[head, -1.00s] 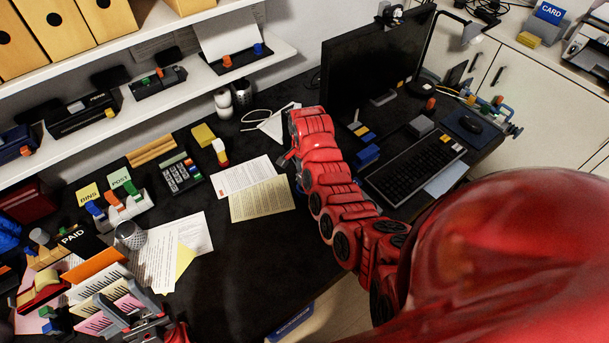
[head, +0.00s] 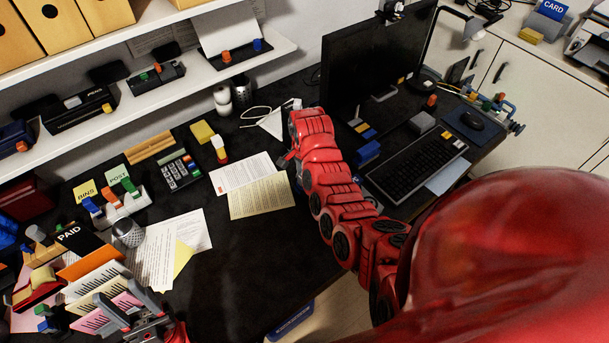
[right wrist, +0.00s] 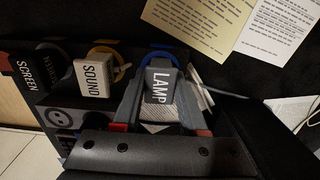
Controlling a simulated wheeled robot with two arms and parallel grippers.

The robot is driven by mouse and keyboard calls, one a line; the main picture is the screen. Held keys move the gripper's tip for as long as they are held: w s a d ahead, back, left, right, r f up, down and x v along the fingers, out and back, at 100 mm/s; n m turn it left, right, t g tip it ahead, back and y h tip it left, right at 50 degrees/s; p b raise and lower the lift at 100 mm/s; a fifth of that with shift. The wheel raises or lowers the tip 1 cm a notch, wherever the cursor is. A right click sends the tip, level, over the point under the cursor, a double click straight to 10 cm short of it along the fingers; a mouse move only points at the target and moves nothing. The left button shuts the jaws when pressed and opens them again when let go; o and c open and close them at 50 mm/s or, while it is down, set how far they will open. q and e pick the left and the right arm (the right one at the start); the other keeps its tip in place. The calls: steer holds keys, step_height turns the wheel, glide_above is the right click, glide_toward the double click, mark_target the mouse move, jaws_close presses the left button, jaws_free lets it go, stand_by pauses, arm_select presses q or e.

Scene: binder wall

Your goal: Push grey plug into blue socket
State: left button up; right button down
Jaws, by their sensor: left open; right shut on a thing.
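The grey plug marked LAMP (right wrist: 159,84) is between the fingers of my right gripper (right wrist: 161,92) in the right wrist view, and the gripper is shut on it. The blue socket shows as a blue ring (right wrist: 161,57) at the far end of the plug. The plug covers most of the socket, so I cannot tell how deep it sits. My left gripper (head: 117,293) is open at the lower left, near upright pink and cream cards.
A white plug marked SOUND (right wrist: 93,78) by a yellow ring and a black plug marked SCREEN (right wrist: 38,73) stand left of the grey one. Papers (head: 262,196) lie on the dark desk. A keyboard (head: 418,167) and monitor (head: 372,65) are at the right.

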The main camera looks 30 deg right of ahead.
steer(key=shift+f, duration=0.2)
steer(key=shift+c, duration=1.8)
jaws_free()
steer(key=shift+r, duration=0.1)
steer(key=shift+w+r, duration=0.1)
steer(key=shift+r, duration=0.15)
step_height(320, 180, up, 5)
steer(key=shift+f+b, duration=0.1)
steer(key=shift+b, duration=0.2)
step_height(320, 180, up, 12)
steer(key=p, duration=0.6)
